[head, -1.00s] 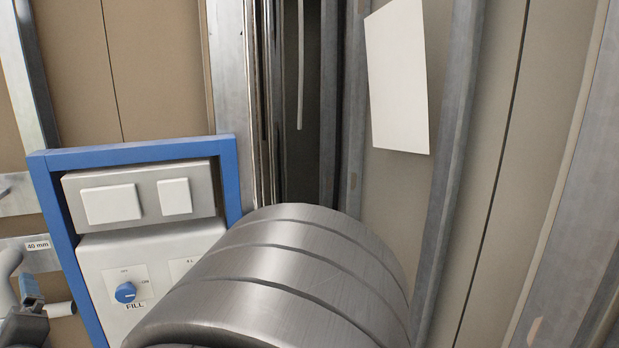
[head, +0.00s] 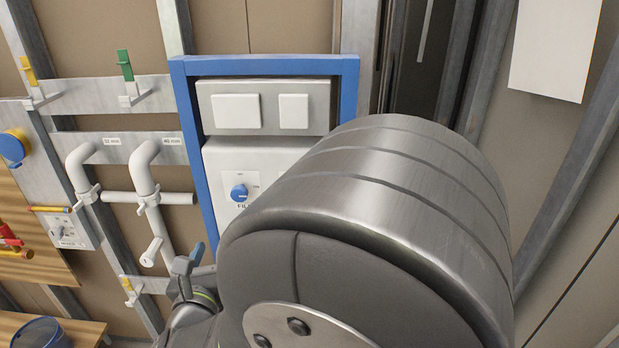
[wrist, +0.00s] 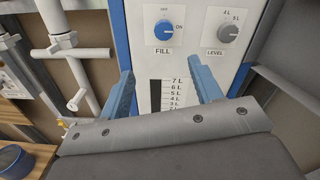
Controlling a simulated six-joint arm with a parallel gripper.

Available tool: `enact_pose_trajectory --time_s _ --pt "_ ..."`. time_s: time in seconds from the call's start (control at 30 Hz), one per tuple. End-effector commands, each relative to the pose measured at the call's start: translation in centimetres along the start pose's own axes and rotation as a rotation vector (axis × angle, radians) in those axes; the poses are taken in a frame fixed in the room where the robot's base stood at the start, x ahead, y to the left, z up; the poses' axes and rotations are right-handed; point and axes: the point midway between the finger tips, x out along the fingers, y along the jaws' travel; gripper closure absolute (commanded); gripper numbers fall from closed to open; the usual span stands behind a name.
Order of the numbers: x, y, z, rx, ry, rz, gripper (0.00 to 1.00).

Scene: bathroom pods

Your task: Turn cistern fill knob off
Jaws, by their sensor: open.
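The blue round FILL knob (wrist: 164,30) sits on a white plate marked OFF at the top and ON at the right, on the front of the white cistern panel (wrist: 183,58). In the head view the knob (head: 239,192) shows left of my big arm link. My gripper (wrist: 165,80) is open and empty. Its two blue fingers are apart, pointing at the panel, below the knob in the wrist view. In the head view my gripper (head: 188,262) shows low and left of the panel, partly hidden by my arm.
A grey LEVEL knob (wrist: 228,33) is right of the FILL knob, with a litre scale (wrist: 168,97) below. A blue frame (head: 187,130) surrounds the panel, with two white flush buttons (head: 236,111) above. White pipes (head: 146,185) stand to the left.

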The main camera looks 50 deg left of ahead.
Motion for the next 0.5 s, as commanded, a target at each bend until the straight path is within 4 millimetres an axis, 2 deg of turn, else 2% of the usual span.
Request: enact_pose_trajectory --time_s 0.17,0.5 --pt "0.8 -0.5 -0.4 0.018 0.005 -0.023 0.41" --pt "6.6 -0.6 -0.4 0.016 0.005 -0.023 0.41"
